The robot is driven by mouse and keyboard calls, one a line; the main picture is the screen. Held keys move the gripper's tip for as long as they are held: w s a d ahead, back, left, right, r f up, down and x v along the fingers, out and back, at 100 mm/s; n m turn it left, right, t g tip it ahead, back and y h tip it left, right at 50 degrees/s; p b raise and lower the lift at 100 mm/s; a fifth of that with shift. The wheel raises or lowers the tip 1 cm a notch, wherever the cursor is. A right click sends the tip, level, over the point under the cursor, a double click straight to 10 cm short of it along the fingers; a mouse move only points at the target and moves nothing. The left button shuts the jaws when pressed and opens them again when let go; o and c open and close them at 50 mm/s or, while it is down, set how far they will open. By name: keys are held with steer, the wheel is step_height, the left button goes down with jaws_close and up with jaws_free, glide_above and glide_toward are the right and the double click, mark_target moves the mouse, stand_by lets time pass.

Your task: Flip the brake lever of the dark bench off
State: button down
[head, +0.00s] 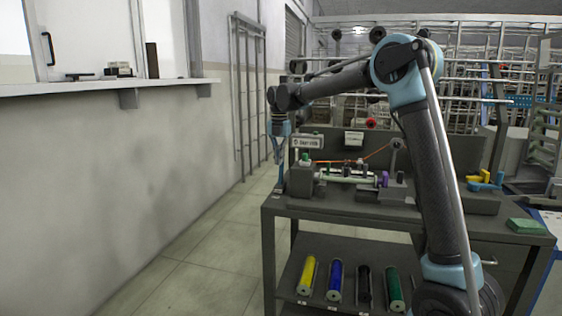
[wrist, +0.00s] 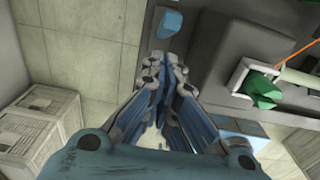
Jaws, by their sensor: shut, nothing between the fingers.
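The dark bench (head: 400,212) stands right of centre in the head view, with a winding machine (head: 345,175) on its top. My gripper (head: 280,160) hangs fingers-down at the bench's left end. In the wrist view my gripper (wrist: 165,65) is shut and empty, beside the dark machine. A blue block (wrist: 172,24) shows just beyond the fingertips; I cannot tell whether it is the brake lever. A green piece (wrist: 262,88) sits on a pale frame to the right of the fingers, apart from them. The brake lever's position cannot be read clearly.
An orange thread (head: 375,153) runs above the machine. Yellow (head: 307,276), blue (head: 335,280), black (head: 364,285) and green (head: 394,287) bobbins lie on the lower shelf. A green block (head: 527,226) lies at the bench's right corner. Crates (wrist: 40,125) stand on the floor.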

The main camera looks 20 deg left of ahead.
step_height(320, 180, up, 10)
steer(key=shift+s+r, duration=0.25)
steer(key=shift+s, duration=0.1)
steer(key=shift+a, duration=0.1)
stand_by(0.4)
